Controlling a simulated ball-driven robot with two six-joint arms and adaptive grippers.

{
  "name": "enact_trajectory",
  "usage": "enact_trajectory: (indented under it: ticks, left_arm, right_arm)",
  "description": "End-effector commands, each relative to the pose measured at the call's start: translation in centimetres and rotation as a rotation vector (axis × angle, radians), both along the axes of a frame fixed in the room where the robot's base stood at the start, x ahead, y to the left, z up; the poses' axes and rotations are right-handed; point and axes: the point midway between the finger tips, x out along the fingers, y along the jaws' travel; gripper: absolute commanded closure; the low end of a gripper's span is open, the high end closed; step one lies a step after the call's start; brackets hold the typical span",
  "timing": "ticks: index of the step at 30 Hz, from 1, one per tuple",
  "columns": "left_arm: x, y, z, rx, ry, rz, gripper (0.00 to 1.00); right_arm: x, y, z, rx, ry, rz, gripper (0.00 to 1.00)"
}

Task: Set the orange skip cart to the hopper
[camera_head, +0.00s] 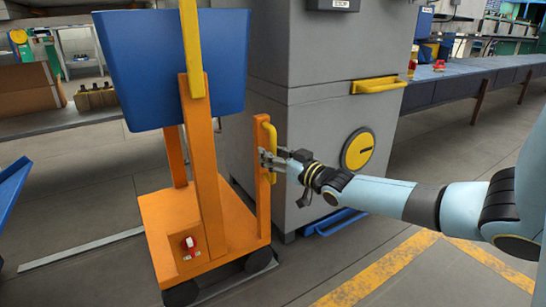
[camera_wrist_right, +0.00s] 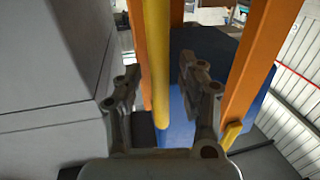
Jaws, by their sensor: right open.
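The orange skip cart (camera_head: 205,235) stands on the floor with a blue tilted skip (camera_head: 150,65) above its base. A yellow bar handle (camera_head: 267,140) is on its right post. My right gripper (camera_head: 268,160) is at this handle, with jaws open. In the right wrist view the yellow handle (camera_wrist_right: 160,60) runs between the two fingers of the right gripper (camera_wrist_right: 157,85), with gaps on both sides. A grey machine (camera_head: 300,120) stands right behind the cart; I cannot tell if it is the hopper. My left gripper is not in view.
The machine has a yellow handle (camera_head: 380,85) and a round yellow disc (camera_head: 358,149). A blue piece (camera_head: 335,222) lies low at its foot. Yellow floor lines (camera_head: 380,270) mark the front right floor. A bench (camera_head: 460,80) runs along the right back.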

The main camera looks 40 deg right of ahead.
Motion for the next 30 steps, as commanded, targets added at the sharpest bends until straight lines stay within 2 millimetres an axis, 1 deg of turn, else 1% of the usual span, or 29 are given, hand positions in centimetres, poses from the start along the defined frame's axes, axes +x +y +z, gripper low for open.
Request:
enact_trajectory:
  ticks: [1, 9, 10, 30]
  left_arm:
    - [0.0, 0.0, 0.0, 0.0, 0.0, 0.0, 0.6]
    - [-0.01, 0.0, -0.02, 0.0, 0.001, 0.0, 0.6]
    - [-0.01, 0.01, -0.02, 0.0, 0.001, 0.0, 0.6]
    - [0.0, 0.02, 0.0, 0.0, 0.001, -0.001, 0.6]
  right_arm:
    - [-0.01, 0.0, 0.01, 0.0, 0.0, 0.0, 0.62]
    - [-0.04, -0.01, -0.03, 0.0, 0.0, 0.0, 0.98]
    - [-0.04, -0.01, -0.03, 0.0, 0.0, 0.0, 1.0]
    - [-0.18, 0.09, -0.22, 0.001, 0.003, 0.0, 1.0]
